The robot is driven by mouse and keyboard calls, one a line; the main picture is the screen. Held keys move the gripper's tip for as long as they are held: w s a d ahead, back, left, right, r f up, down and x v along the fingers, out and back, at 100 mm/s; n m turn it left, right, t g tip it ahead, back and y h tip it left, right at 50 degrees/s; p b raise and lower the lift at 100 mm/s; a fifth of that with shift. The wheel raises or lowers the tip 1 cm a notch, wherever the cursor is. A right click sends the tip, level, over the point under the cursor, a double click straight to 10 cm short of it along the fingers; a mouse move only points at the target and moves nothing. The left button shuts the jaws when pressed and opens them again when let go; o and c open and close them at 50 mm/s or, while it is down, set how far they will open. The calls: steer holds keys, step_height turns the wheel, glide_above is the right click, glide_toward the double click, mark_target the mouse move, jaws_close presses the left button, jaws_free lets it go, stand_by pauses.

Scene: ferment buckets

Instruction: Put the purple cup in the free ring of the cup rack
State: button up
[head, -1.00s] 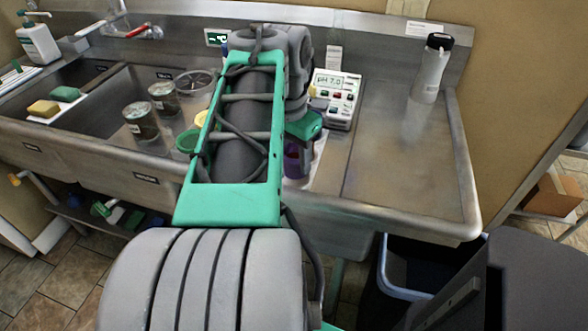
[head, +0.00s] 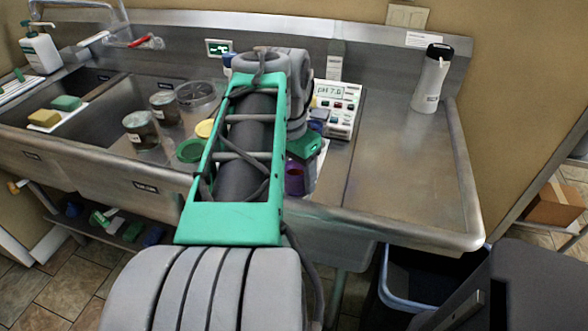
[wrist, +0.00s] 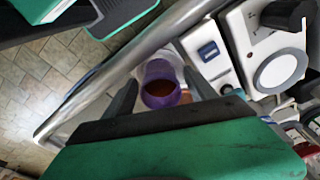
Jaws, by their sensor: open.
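The purple cup (wrist: 161,84) stands between the two fingers of my gripper (wrist: 160,78) in the wrist view. Its open mouth faces the camera and the inside looks brown. The fingers are open, one on each side of the cup; I cannot tell whether either touches it. In the head view the cup (head: 295,179) shows just below my gripper, partly covered by my arm, on the counter.
A green cup (head: 189,151) and a yellow one (head: 205,128) stand left of my arm. A pH meter (head: 336,106) is behind the cup. Two jars (head: 141,129) stand further left by the sink (head: 100,115). The right counter is clear except for a bottle (head: 431,78).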

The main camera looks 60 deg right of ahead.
step_height(320, 180, up, 12)
steer(key=a+p, duration=0.1)
steer(key=p, duration=0.6)
steer(key=w+a+f+n+t, duration=0.1)
steer(key=w+a+f+n, duration=0.35)
steer(key=w+a, duration=0.2)
steer(key=w+a+f+n, duration=0.3)
steer(key=w+a+n, duration=0.2)
steer(key=w+n, duration=0.15)
steer(key=w+a+f+n, duration=0.1)
steer(key=a+f+n, duration=0.1)
steer(key=a, duration=0.4)
steer(key=w+a+f+n+t+y, duration=0.1)
steer(key=w+a+f+n, duration=0.1)
steer(key=a, duration=0.5)
steer(key=w+a+f+n+t, duration=0.1)
steer(key=a+f+n, duration=0.3)
steer(key=a+n, duration=0.2)
steer(key=shift+w+a+f, duration=0.2)
steer(key=shift+w+a, duration=0.1)
